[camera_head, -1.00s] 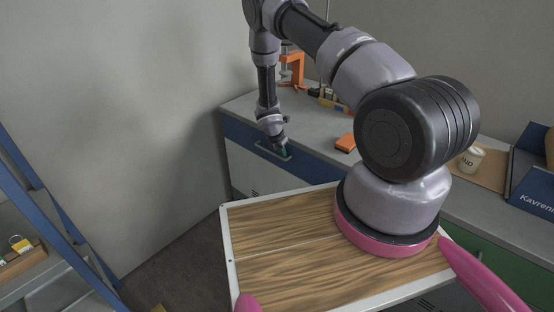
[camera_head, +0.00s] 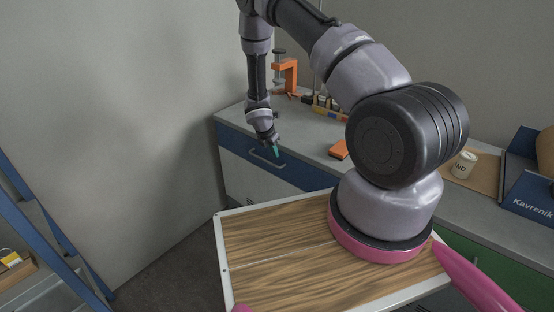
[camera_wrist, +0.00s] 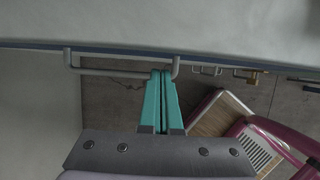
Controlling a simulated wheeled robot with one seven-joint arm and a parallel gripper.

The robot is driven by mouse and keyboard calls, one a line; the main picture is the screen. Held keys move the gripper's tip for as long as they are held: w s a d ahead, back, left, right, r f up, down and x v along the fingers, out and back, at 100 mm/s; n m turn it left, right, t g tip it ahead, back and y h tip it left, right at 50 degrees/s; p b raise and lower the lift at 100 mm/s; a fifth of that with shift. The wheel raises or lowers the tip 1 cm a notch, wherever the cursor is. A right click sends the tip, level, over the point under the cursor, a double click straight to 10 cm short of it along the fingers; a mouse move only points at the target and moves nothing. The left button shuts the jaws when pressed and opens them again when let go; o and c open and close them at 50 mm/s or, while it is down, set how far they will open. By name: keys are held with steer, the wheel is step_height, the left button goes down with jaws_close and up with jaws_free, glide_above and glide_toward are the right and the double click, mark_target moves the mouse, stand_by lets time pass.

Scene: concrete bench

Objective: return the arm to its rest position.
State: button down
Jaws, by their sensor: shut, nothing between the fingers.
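My gripper (camera_head: 275,151) hangs at the front of the bench, with its teal fingers pointing down. In the wrist view the two fingers (camera_wrist: 161,74) lie together, shut and empty. Their tips overlap the right end of a grey bar handle (camera_wrist: 115,72) in that picture; I cannot tell whether they touch it. In the head view the handle (camera_head: 262,159) is on a blue drawer front (camera_head: 303,173), just behind and left of the fingers. My arm reaches out, bent, from its base on the wood-topped platform.
A blue rack (camera_head: 50,235) stands at left. Open floor lies between rack and bench.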

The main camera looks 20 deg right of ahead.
steer(key=s+d+r+m+t, duration=0.15)
steer(key=r+m, duration=0.35)
steer(key=r, duration=0.8)
steer(key=s+d+r+m, duration=0.1)
steer(key=s+r+m, duration=0.3)
steer(key=r, duration=0.8)
steer(key=s+d+r+m, duration=0.15)
steer(key=r+m, duration=0.45)
steer(key=r, duration=0.7)
steer(key=s+a+r+m+t+y, duration=0.1)
steer(key=s+a+r+m+y, duration=0.1)
steer(key=s+r+m, duration=0.5)
steer(key=s+a+r+m+t+y, duration=0.2)
steer(key=s+r+m, duration=0.5)
steer(key=s, duration=1)
step_height(320, 180, up, 2)
steer(key=shift+s+a+r+y, duration=0.15)
steer(key=shift+a+y, duration=0.25)
steer(key=shift+y, duration=0.5)
